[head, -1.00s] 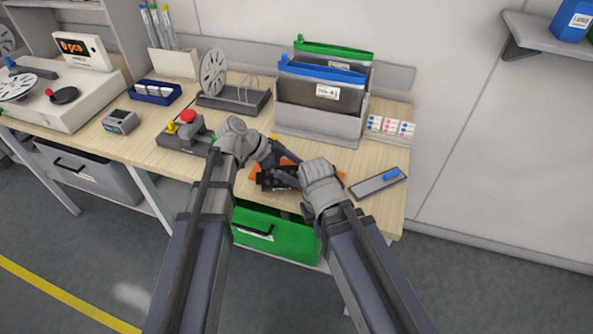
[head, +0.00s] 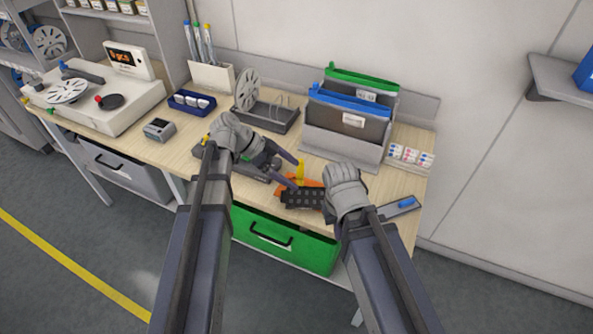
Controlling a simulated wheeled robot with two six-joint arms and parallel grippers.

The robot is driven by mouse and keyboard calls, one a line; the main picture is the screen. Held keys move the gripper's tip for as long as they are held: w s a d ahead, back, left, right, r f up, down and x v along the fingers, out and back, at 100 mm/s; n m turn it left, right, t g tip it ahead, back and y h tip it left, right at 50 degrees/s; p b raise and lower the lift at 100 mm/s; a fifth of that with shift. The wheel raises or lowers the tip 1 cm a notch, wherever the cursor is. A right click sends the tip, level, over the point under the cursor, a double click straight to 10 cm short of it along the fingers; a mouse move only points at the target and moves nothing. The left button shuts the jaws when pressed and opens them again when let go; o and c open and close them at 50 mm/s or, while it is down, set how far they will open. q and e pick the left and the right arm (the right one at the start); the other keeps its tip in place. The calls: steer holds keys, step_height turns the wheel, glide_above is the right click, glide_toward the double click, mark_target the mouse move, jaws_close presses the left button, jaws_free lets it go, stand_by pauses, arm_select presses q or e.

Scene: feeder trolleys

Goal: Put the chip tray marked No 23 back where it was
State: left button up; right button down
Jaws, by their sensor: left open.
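A black tray with rows of small pockets (head: 303,198) is at the front of the bench. I cannot read any number on it. It partly covers an orange thing (head: 284,186) with an upright yellow part (head: 300,171). My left gripper (head: 294,172) is open and empty, its two dark fingers spread just left of the yellow part and behind the tray. My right gripper (head: 327,200) is at the tray's right end. Its fingers are mostly hidden by its own grey wrist, so I cannot see whether it grips the tray.
A grey holder with blue-topped (head: 350,100) and green-topped folders stands behind. A reel rack (head: 268,117) is at back left. A flat grey plate with a blue piece (head: 405,203) lies right. A green drawer (head: 285,240) hangs below the front edge. Small bottles (head: 411,156) stand at right.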

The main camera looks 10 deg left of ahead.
arm_select(q)
steer(key=s+d+f+n+y, duration=0.1)
steer(key=s+f+n+y, duration=0.2)
steer(key=s+n+y, duration=0.2)
steer(key=s+d+f+n+g+y, duration=0.1)
steer(key=s+f+n+y, duration=0.2)
steer(key=s+n+y, duration=0.2)
steer(key=s+n, duration=0.3)
steer(key=s, duration=0.1)
steer(key=shift+s+d+f, duration=0.15)
steer(key=shift+s+d, duration=0.05)
steer(key=shift+d, duration=0.2)
steer(key=shift+w, duration=0.15)
arm_select(e)
steer(key=shift+w, duration=0.1)
